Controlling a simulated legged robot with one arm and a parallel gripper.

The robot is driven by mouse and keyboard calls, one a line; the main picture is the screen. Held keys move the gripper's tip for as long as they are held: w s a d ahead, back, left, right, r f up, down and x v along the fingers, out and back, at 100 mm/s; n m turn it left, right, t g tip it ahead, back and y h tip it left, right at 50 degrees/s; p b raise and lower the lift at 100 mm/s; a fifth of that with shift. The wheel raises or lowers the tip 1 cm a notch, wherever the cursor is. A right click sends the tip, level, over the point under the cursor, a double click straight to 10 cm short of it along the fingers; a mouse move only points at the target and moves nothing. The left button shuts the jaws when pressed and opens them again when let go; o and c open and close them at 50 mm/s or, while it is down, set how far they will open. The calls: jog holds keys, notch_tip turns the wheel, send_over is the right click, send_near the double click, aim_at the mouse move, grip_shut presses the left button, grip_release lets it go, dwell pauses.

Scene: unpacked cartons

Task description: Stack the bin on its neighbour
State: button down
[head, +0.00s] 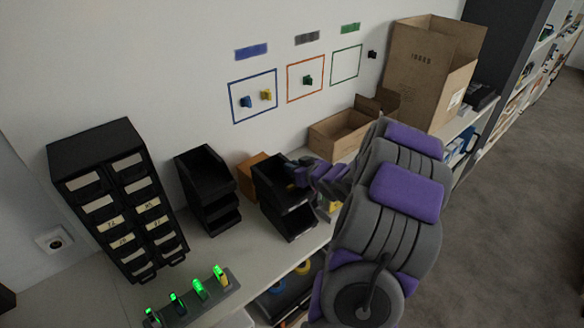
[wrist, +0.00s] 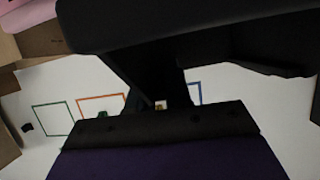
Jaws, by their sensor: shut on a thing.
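A black open-front bin (head: 270,176) is at my gripper (head: 299,174), which is shut on its right side. Below it is another black bin (head: 294,223); whether the two touch is hard to tell from this angle. To the left stands a neighbouring stack of black bins (head: 207,188) on the counter. In the wrist view, the dark underside or wall of the held bin (wrist: 190,28) fills the top, close to my gripper (wrist: 160,95). The exact grip contact is dark and partly hidden.
A black drawer cabinet (head: 115,195) stands at left on the counter (head: 225,262). A rack with green-lit items (head: 190,300) is in front. An orange-brown box (head: 258,168) sits behind the bins. Open cartons (head: 335,133) and a tall carton (head: 425,75) stand right.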

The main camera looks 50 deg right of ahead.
jog(key=shift+d+f+b, duration=0.35)
jog(key=shift+d+f, duration=0.05)
jog(key=shift+f, duration=0.05)
jog(key=shift+d+f+b, duration=0.15)
jog(key=shift+f+b, duration=0.5)
jog(key=shift+r, duration=0.25)
jog(key=shift+s+a+p, duration=0.15)
jog(key=shift+a+p, duration=0.2)
jog(key=shift+a, duration=0.4)
jog(key=shift+d, duration=0.3)
jog(key=shift+p, duration=0.5)
jog(key=shift+d, duration=0.1)
jog(key=shift+f, duration=0.7)
